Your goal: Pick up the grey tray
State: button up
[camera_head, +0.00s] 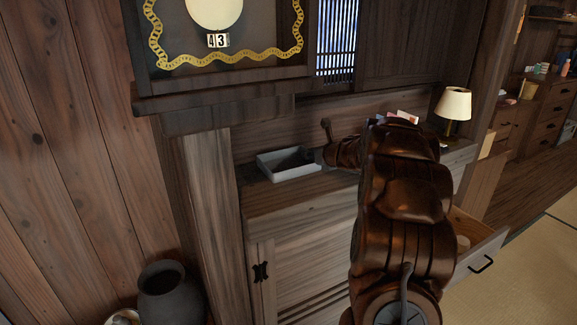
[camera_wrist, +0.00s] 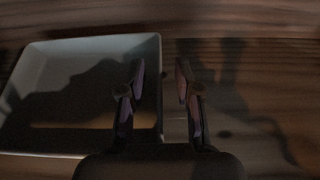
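The grey tray (camera_head: 288,172) is a shallow rectangular tray lying flat on top of the wooden cabinet. In the wrist view the tray (camera_wrist: 92,46) fills the left side, with its right wall running up between my two fingers. My gripper (camera_wrist: 160,82) is open, one finger over the tray's inside and the other beyond its wall over the wood. I cannot tell whether either finger touches the wall. In the head view my gripper (camera_head: 308,158) is dark and small at the tray's right end, partly lost against the wood.
The wooden cabinet (camera_head: 305,195) has an open drawer (camera_head: 481,262) at the lower right. A lamp (camera_head: 453,106) stands at the right of its top, with papers (camera_head: 403,116) behind my arm. A wooden ledge (camera_head: 220,95) juts out above at left. A dark pot (camera_head: 172,295) stands below.

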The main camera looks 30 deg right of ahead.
grip_shut()
jog(key=shift+r, duration=0.1)
dwell(0.4)
